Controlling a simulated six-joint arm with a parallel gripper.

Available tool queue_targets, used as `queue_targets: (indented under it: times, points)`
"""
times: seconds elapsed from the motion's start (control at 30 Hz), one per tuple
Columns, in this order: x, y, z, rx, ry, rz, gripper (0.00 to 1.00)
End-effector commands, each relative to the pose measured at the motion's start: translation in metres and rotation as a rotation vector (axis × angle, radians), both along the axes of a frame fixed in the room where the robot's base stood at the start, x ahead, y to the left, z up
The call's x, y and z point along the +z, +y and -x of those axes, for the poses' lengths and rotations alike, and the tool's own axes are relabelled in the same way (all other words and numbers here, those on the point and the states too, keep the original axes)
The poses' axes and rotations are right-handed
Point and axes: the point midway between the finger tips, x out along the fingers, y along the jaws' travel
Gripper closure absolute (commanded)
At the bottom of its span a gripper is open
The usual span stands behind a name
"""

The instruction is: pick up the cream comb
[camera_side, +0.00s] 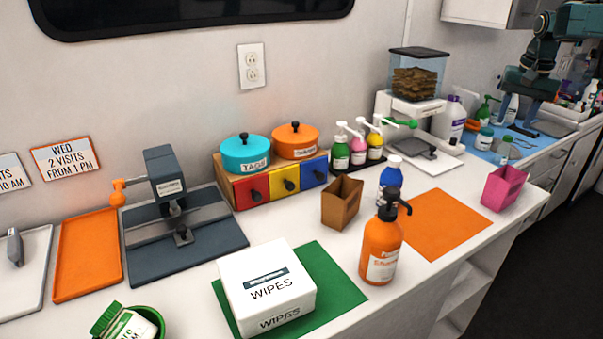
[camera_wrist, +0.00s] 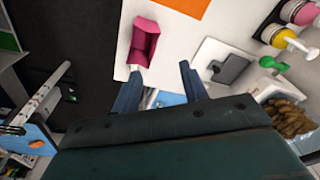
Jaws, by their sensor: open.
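I cannot make out a cream comb for certain in either view. In the wrist view my gripper (camera_wrist: 160,72) is open, with its two blue fingers apart and nothing clearly held between them. A small whitish piece (camera_wrist: 137,68) shows between the pink box (camera_wrist: 145,42) and the left fingertip; I cannot tell what it is. The pink box also stands near the counter's front edge in the side view (camera_side: 504,188). My arm is at the upper right of the side view, but its fingertips are not clear there.
A blue mat (camera_side: 482,152) with bottles and small items lies at the far right. Pump bottles (camera_side: 358,146), a scale (camera_side: 415,148), a brown box (camera_side: 342,203), an orange bottle (camera_side: 380,250) and a wipes box (camera_side: 266,285) crowd the counter. The orange mat (camera_side: 440,222) is mostly clear.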

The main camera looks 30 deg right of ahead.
Motion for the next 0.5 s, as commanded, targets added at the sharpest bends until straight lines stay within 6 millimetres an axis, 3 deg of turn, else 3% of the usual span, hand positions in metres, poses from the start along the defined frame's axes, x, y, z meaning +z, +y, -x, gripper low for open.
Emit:
queue_targets:
  times: [0.03,0.3,0.5]
  points:
    - [-0.01,-0.017,-0.001,-0.037,0.012,-0.011,0.56]
    - [-0.056,-0.095,0.004,-0.219,0.057,-0.058,0.56]
    - [-0.086,-0.136,0.014,-0.318,0.08,-0.084,0.56]
